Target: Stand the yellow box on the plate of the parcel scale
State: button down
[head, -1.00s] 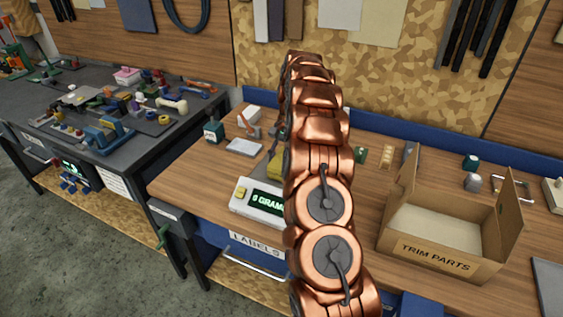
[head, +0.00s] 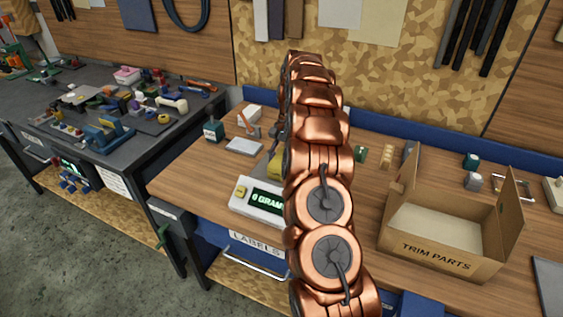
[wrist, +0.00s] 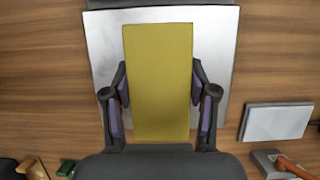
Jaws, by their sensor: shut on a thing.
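The yellow box (wrist: 160,85) is between the two fingers of my gripper (wrist: 161,97) in the wrist view, with a pad against each side. I cannot tell whether the box touches the plate. In the head view the parcel scale (head: 246,204) stands on the wooden bench, its green display seeming to read 0 grams.
An open cardboard box marked TRIM PARTS (head: 436,262) stands right of my arm. A cluttered dark bench (head: 60,140) is at the left.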

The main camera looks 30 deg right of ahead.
aim_at(282, 157)
dwell(0.3)
jog(key=shift+c, duration=1.2)
grip_release()
jog(key=shift+f, duration=0.1)
jog(key=shift+o, duration=1.2)
jog(key=shift+p+v, duration=0.75)
jog(key=shift+v, duration=1.65)
jog(key=shift+p+v, duration=0.95)
jog(key=shift+v, duration=0.2)
jog(key=shift+s+a+f, duration=0.1)
jog(key=shift+a, duration=0.05)
